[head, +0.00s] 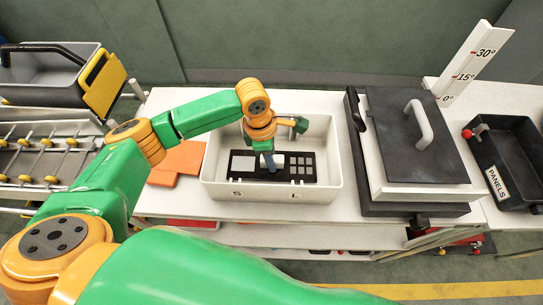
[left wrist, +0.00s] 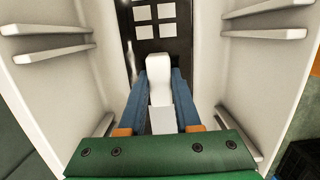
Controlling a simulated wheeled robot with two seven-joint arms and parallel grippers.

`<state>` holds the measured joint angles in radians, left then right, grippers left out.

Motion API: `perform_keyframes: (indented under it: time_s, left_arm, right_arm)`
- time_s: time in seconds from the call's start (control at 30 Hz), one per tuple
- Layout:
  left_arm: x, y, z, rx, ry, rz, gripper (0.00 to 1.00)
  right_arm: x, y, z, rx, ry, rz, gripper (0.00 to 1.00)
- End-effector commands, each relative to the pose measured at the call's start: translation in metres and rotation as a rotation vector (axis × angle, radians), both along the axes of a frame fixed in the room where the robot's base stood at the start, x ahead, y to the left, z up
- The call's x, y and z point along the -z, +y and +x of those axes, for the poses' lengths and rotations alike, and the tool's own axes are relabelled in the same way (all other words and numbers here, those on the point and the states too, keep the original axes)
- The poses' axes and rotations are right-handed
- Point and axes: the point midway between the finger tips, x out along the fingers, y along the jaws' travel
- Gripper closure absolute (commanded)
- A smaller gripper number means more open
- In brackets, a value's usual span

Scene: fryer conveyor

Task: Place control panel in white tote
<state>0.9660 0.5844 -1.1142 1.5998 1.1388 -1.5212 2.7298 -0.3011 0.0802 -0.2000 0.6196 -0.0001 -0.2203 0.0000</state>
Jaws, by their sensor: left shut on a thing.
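The white tote (head: 330,193) stands on the bench in the middle of the head view, with "S" and "L" on its front wall. The black control panel (head: 242,164), with white rectangles on its face, is inside the tote's walls. It also shows in the left wrist view (left wrist: 145,46). My left gripper (head: 268,160) reaches down into the tote over the panel. In the left wrist view its blue fingers (left wrist: 160,92) are shut on the panel's white handle (left wrist: 159,68). I cannot tell whether the panel touches the tote floor. My right gripper is not in view.
Orange flat pieces (head: 184,160) lie left of the tote. A black-lidded unit (head: 395,140) with an angle scale (head: 470,65) stands to its right. A black "PANELS" bin (head: 510,185) is at far right. A roller conveyor (head: 45,160) and grey basket (head: 42,82) are at left.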

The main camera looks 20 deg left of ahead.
Motion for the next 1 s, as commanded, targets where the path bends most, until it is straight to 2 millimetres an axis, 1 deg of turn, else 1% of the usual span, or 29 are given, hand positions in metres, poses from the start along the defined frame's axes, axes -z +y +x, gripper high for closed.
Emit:
perform_keyframes:
  time_s: [0.13,0.17,0.2,0.23,0.27,0.57,0.67,0.8,0.9,1.0]
  left_arm:
    - [0.001,0.0,0.0,-0.001,0.001,0.0,1.0]
    - [0.002,0.0,0.0,0.0,0.0,0.0,0.6]
    - [0.002,0.0,0.0,0.0,0.0,0.0,0.49]
    - [0.002,0.0,0.0,0.0,0.0,0.0,0.41]
    - [0.002,0.0,0.0,0.0,0.0,0.0,0.38]
    - [0.0,0.0,0.001,0.0,-0.002,0.0,0.38]
    - [-0.018,0.002,0.0,-0.001,-0.004,-0.002,0.38]
    - [-0.058,0.008,-0.001,-0.001,-0.005,-0.003,0.38]
    - [-0.085,0.012,-0.002,-0.001,-0.005,-0.002,0.38]
    - [-0.105,0.015,-0.004,-0.001,-0.003,-0.002,0.38]
  right_arm:
    - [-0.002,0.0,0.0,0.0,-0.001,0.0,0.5]
    - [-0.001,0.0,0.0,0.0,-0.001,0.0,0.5]
    - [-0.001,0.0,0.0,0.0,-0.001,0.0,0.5]
    - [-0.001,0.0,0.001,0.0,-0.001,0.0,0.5]
    - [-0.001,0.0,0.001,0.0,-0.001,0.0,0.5]
    - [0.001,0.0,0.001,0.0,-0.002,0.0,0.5]
    - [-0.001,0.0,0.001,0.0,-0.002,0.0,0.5]
    - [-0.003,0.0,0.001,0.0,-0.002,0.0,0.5]
    - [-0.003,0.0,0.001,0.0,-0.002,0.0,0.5]
    - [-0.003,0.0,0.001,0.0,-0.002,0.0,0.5]
